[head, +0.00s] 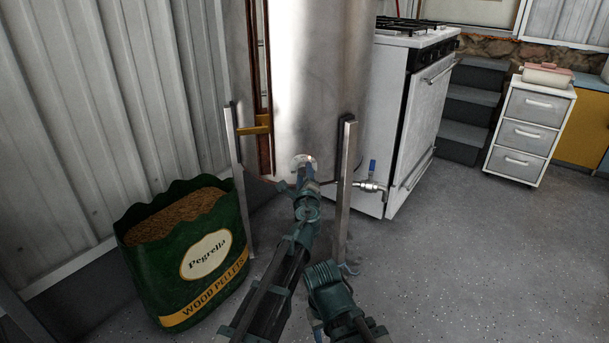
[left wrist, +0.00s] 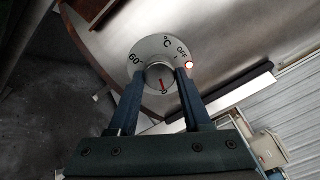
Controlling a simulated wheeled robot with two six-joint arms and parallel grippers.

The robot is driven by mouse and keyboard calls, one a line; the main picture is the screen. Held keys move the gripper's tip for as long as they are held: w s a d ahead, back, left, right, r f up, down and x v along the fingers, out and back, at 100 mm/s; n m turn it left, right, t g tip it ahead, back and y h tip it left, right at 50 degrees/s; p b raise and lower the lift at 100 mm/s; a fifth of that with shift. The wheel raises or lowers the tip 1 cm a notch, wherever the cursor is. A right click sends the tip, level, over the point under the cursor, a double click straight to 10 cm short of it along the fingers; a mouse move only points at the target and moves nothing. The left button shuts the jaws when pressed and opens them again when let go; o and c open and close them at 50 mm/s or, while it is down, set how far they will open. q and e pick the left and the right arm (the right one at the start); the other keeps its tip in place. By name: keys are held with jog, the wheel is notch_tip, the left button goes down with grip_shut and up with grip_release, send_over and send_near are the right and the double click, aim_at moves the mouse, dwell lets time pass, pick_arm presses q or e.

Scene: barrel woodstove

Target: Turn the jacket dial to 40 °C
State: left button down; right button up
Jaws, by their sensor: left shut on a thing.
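The jacket dial (head: 303,161) is a round pale plate low on the steel tank (head: 320,80). In the left wrist view the dial plate (left wrist: 150,52) shows "60" at left, "°C" at top and "OFF" at upper right, with a lit red lamp beside OFF. My left gripper (head: 304,176) is shut on the dial's round metal knob (left wrist: 160,73), one blue finger on each side. The knob's red pointer points down in the left wrist view, towards a mark partly hidden by my gripper. The other scale marks are hidden. My right arm shows at the bottom, but its jaws do not.
The tank's metal legs (head: 345,190) stand on either side of my left gripper. A valve with a blue lever (head: 371,180) sticks out at right. A green wood pellet bag (head: 190,260) stands at left. A white stove (head: 425,110) stands behind; the floor at right is clear.

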pick_arm(q)
jog(key=shift+m, duration=0.6)
jog(key=shift+c, duration=1.7)
grip_release()
